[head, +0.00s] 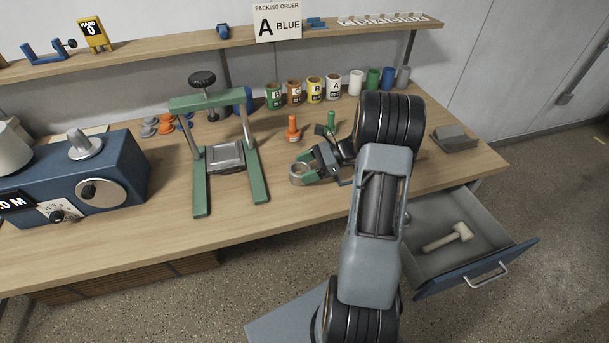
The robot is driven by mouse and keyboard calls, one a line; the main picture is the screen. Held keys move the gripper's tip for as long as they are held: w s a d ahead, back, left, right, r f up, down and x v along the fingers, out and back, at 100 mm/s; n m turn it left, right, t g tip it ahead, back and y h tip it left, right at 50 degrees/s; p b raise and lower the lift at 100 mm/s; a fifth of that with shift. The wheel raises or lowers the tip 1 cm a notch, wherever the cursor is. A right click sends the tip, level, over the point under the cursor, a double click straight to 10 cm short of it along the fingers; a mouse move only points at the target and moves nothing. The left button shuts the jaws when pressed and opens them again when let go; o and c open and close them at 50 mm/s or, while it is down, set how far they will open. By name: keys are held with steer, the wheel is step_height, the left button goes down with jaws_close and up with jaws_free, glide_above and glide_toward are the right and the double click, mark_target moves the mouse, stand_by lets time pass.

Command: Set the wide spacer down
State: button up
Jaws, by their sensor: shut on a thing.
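The wide spacer (297,179) looks like a short grey ring with an open middle. My gripper (304,170) is shut on it from the right, with green-edged fingers at its sides. The ring is over the middle of the wooden bench, just right of the green press frame. I cannot tell whether its underside touches the bench top. My fingers hide part of its right side.
The green press frame (195,181) stands at left, beside a blue machine (125,165). An orange-handled tool (292,129) and a green one (331,121) stand behind my gripper. A grey block (454,138) lies at right. An open drawer holds a mallet (448,238). The front bench is clear.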

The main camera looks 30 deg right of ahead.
steer(key=shift+w+a+f, duration=0.15)
steer(key=shift+f, duration=1.6)
steer(key=shift+f, duration=0.1)
